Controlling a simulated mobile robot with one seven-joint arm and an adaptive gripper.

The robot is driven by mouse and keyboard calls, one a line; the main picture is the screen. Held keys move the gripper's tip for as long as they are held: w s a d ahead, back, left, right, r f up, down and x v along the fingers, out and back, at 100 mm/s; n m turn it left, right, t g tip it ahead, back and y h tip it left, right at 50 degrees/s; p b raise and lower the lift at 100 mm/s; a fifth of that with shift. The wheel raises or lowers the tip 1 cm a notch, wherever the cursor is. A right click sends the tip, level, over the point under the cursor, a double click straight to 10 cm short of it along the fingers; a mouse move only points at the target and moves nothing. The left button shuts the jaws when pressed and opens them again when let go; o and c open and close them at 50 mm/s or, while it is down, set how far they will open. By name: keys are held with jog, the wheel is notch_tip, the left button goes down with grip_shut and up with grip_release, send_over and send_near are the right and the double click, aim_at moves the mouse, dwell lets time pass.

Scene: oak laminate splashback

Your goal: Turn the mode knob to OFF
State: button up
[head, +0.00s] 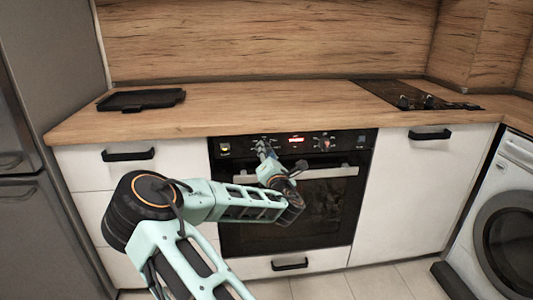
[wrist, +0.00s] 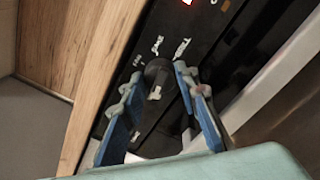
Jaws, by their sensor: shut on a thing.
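The oven's control panel (head: 345,142) runs under the worktop, with dark knobs on it. My gripper (head: 262,147) is at the left part of this panel in the head view and hides much of the knob there. In the wrist view my gripper (wrist: 158,82) has its blue-padded fingers on either side of a dark round knob, taken as the mode knob (wrist: 158,70), and is shut on it. A pale mark shows on the knob's lower part. Small pale symbols surround it, too blurred to read, so I cannot tell which setting it points to.
A lit red display (head: 295,140) sits right of my gripper. The oven handle (head: 335,172) crosses just below the panel. The wooden worktop (head: 240,108) overhangs above, carrying a black tray (head: 141,100) and a dark hob (head: 400,93). A washing machine (head: 505,215) stands at right.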

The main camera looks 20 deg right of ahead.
dwell(0.3)
jog(key=o, duration=1.1)
jog(key=shift+o, duration=0.2)
jog(key=shift+s, duration=0.1)
jog(key=v, duration=1.1)
jog(key=shift+s, duration=0.4)
jog(key=shift+a+r, duration=0.1)
